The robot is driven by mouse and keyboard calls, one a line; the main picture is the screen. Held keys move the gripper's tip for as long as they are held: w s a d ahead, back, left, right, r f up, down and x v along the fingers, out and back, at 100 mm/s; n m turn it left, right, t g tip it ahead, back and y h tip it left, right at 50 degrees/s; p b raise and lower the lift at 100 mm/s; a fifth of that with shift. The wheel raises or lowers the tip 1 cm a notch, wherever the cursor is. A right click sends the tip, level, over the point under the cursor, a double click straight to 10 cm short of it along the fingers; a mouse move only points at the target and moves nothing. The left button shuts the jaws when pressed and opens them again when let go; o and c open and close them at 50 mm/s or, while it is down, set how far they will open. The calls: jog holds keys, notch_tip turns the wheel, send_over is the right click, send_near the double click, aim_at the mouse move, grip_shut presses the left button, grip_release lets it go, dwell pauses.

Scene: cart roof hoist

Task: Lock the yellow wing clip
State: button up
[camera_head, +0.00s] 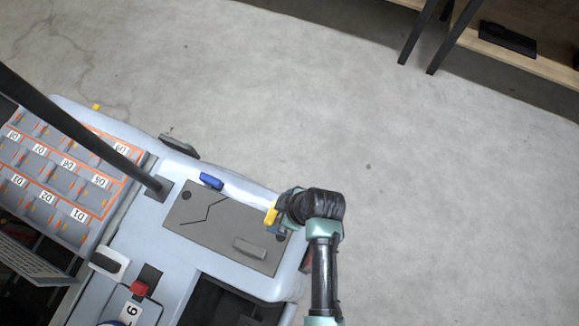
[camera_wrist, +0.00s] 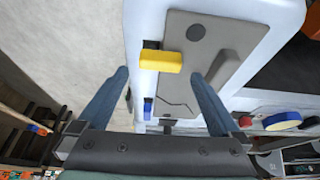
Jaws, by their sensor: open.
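The yellow wing clip (camera_wrist: 161,62) is a rounded block at the edge of a grey panel on the pale blue cart. In the head view it shows as a small yellow piece (camera_head: 271,215) beside my wrist. My gripper (camera_wrist: 160,84) is open, its two blue-grey fingers on either side of the clip in the wrist view, with visible gaps and no contact seen. In the head view my arm hides the fingertips and part of the clip. A blue clip (camera_head: 211,181) sits at the same panel edge, farther left.
The grey panel (camera_head: 205,225) has a raised handle (camera_head: 250,249) and dark round spots. A dark post (camera_head: 90,140) rises from the cart beside a grey numbered tray (camera_head: 70,190). A red button (camera_head: 139,288) is at lower left. Open concrete floor (camera_head: 400,190) lies right of the cart.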

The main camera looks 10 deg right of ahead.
jog(key=v, duration=0.8)
jog(key=shift+p, duration=0.35)
